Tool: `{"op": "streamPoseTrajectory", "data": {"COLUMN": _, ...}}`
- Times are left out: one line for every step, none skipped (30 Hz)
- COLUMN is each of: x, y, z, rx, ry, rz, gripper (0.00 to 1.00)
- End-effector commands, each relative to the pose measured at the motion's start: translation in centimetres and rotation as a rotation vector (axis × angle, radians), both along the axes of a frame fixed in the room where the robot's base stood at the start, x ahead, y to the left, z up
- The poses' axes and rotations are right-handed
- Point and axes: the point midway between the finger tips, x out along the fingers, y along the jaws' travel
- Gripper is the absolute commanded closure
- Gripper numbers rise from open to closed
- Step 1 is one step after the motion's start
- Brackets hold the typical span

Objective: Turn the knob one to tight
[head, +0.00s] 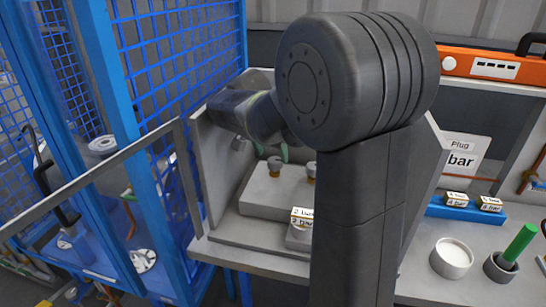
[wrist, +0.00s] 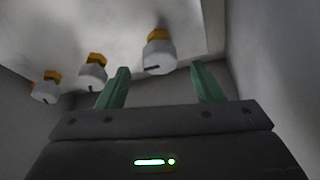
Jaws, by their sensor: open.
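The wrist view shows a row of three grey-white knobs with brass-orange collars: a right one (wrist: 158,52), a middle one (wrist: 92,73) and a left one (wrist: 45,89). Each has a dark mark on its cap. I see no label that tells which is knob one. My gripper (wrist: 162,78) is open, with green fingers spread and nothing between them. The right knob lies ahead of the gap between the fingers, apart from both. In the head view my gripper (head: 271,152) is partly hidden by my arm, above a knob (head: 275,164); another knob (head: 311,170) shows beside it.
The knobs stand on a grey block (head: 265,200) inside a walled bay. Its left wall (head: 205,180) is close to my arm. A blue mesh cage (head: 170,60) stands left. A small labelled box (head: 301,218) sits in front. A white-filled cup (head: 451,258) stands right.

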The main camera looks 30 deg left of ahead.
Motion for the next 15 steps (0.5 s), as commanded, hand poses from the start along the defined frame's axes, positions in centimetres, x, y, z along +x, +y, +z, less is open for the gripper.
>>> {"op": "streamPoseTrajectory", "data": {"x": -0.5, "y": 0.1, "z": 1.3, "rx": 0.005, "ry": -0.003, "rz": 0.002, "gripper": 0.40}}
{"op": "streamPoseTrajectory", "data": {"x": -0.7, "y": 0.1, "z": 2.0, "rx": 0.006, "ry": -0.003, "rz": 0.002, "gripper": 0.40}}
{"op": "streamPoseTrajectory", "data": {"x": -1.1, "y": 0.0, "z": 2.9, "rx": 0.006, "ry": -0.003, "rz": 0.002, "gripper": 0.40}}
{"op": "streamPoseTrajectory", "data": {"x": -1.4, "y": 0.1, "z": 3.6, "rx": 0.006, "ry": -0.003, "rz": 0.002, "gripper": 0.40}}
{"op": "streamPoseTrajectory", "data": {"x": -1.7, "y": 0.0, "z": 4.2, "rx": 0.005, "ry": -0.002, "rz": 0.002, "gripper": 0.40}}
{"op": "streamPoseTrajectory", "data": {"x": -2.0, "y": 0.0, "z": 5.0, "rx": 0.005, "ry": -0.002, "rz": 0.002, "gripper": 0.40}}
{"op": "streamPoseTrajectory", "data": {"x": -2.3, "y": 0.0, "z": 5.6, "rx": 0.006, "ry": -0.002, "rz": 0.001, "gripper": 0.40}}
{"op": "streamPoseTrajectory", "data": {"x": -2.5, "y": 0.0, "z": 6.2, "rx": 0.005, "ry": -0.001, "rz": 0.002, "gripper": 0.40}}
{"op": "streamPoseTrajectory", "data": {"x": -2.8, "y": 0.0, "z": 6.9, "rx": 0.005, "ry": -0.001, "rz": 0.002, "gripper": 0.40}}
{"op": "streamPoseTrajectory", "data": {"x": -3.0, "y": 0.0, "z": 7.3, "rx": 0.004, "ry": -0.001, "rz": 0.002, "gripper": 0.40}}
{"op": "streamPoseTrajectory", "data": {"x": -3.2, "y": 0.0, "z": 7.8, "rx": 0.004, "ry": -0.001, "rz": 0.002, "gripper": 0.40}}
{"op": "streamPoseTrajectory", "data": {"x": -3.4, "y": 0.0, "z": 8.3, "rx": 0.003, "ry": -0.001, "rz": 0.001, "gripper": 0.40}}
{"op": "streamPoseTrajectory", "data": {"x": -3.5, "y": -0.1, "z": 8.6, "rx": 0.003, "ry": -0.001, "rz": 0.001, "gripper": 0.40}}
{"op": "streamPoseTrajectory", "data": {"x": -3.7, "y": -0.1, "z": 8.9, "rx": 0.003, "ry": -0.001, "rz": 0.000, "gripper": 0.40}}
{"op": "streamPoseTrajectory", "data": {"x": -3.8, "y": -0.1, "z": 9.3, "rx": 0.003, "ry": -0.001, "rz": 0.000, "gripper": 0.40}}
